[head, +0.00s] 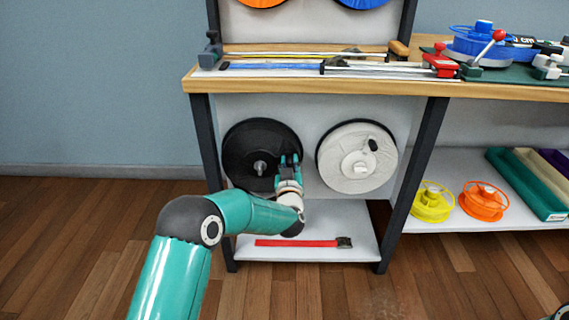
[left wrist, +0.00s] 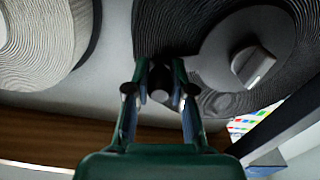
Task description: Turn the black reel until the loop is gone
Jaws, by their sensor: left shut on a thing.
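The black reel (head: 240,135) hangs on the panel under the bench, left of the white reel (head: 335,165). Its ribbed face shows in the left wrist view (left wrist: 215,60) with a grey hub knob (left wrist: 252,66). My left gripper (head: 290,162) is at the reel's lower right edge in the head view. In the left wrist view its fingers (left wrist: 160,92) are closed around a small dark handle (left wrist: 160,75) on the reel's crank. The gripper covers part of the reel in the head view. I cannot make out a loop in either view.
A blue strap (head: 265,66) and pale straps run along the bench top with a red-handled tool (head: 440,64). A red strap (head: 295,243) lies on the low shelf below the reels. Yellow (head: 432,204) and orange (head: 483,202) spools stand right, beyond the dark leg (head: 414,180).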

